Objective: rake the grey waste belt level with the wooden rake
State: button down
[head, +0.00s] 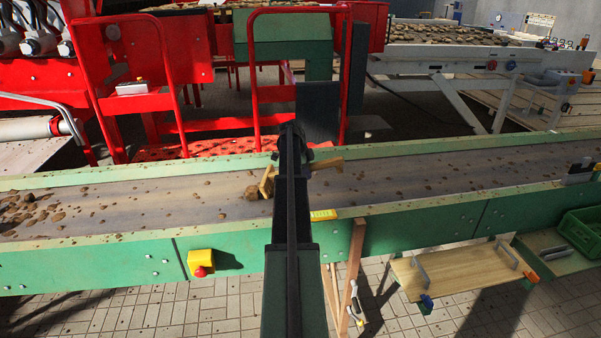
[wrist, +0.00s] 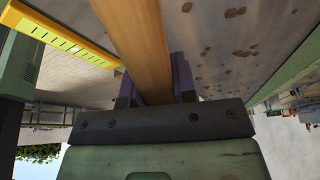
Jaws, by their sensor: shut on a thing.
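The grey waste belt (head: 400,178) runs across the head view between green side walls. Brown clods are scattered over it, with a denser patch (head: 30,212) at its left end. My gripper (wrist: 155,88) is shut on the handle of the wooden rake (wrist: 148,40) in the wrist view. In the head view my arm hides the gripper and the middle of the rake (head: 327,164). The rake's wooden head (head: 267,182) shows left of my arm, low over the belt; I cannot tell whether it touches. A larger clod (head: 252,192) lies beside it.
A yellow marked strip (head: 323,214) sits on the belt's near edge. A yellow box with a red button (head: 201,263) is on the near wall. Red railings (head: 255,90) stand behind the belt. A wooden shelf (head: 455,273) and green crate (head: 582,232) are at the right.

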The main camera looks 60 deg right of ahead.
aim_at(325, 161)
jog(key=shift+s+d, duration=0.35)
jog(key=shift+s, duration=0.6)
jog(key=shift+s+d, duration=0.35)
jog(key=shift+s, duration=0.6)
jog(key=shift+s+d, duration=0.35)
jog(key=shift+s, duration=0.6)
jog(key=shift+s+r, duration=0.15)
jog(key=shift+r, duration=0.05)
jog(key=r+p, duration=0.7)
jog(key=p, duration=0.1)
jog(key=shift+w+r, duration=0.3)
